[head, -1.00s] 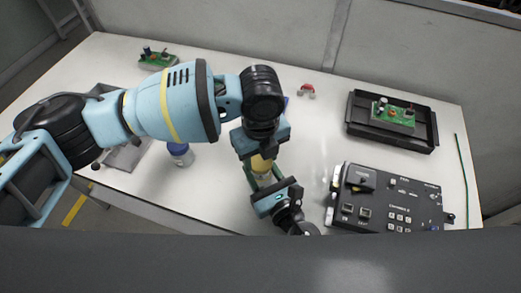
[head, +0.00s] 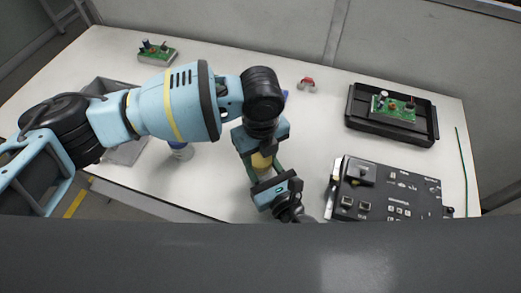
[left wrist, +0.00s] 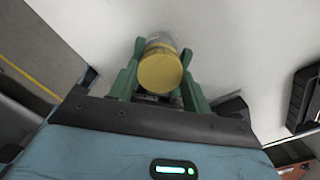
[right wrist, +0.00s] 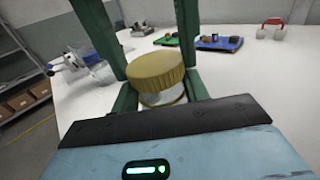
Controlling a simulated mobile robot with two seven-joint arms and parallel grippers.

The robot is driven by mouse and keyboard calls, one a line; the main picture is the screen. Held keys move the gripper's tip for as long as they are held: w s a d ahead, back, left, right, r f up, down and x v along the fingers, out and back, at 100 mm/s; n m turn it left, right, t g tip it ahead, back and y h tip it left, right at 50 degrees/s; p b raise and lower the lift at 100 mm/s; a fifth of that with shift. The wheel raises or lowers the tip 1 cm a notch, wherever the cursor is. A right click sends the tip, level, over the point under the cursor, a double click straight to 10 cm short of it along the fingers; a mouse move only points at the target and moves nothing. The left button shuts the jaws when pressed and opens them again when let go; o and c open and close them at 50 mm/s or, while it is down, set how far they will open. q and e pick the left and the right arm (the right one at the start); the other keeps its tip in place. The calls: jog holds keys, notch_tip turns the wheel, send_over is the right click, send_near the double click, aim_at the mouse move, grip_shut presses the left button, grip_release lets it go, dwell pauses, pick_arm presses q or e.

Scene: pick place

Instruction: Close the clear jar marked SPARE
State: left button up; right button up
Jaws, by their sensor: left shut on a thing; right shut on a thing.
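The clear jar (right wrist: 160,98) stands near the table's front edge; it also shows in the left wrist view (left wrist: 158,42). No SPARE marking is readable. A yellow, ridged lid (right wrist: 157,69) is at the jar's mouth, roughly level; whether it is fully seated I cannot tell. It also shows in the head view (head: 262,160). My left gripper (head: 258,158) reaches down from above, with its green fingers shut on the lid. My right gripper (head: 265,178) comes from the front, shut on the jar body below the lid. The fingers hide part of the jar.
A control box (head: 395,190) lies right, below a black tray (head: 365,128) holding a circuit board (head: 393,107). A red-handled item (head: 307,84) lies behind.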

pick_arm(q)
jog(key=shift+f, duration=0.45)
dwell(0.4)
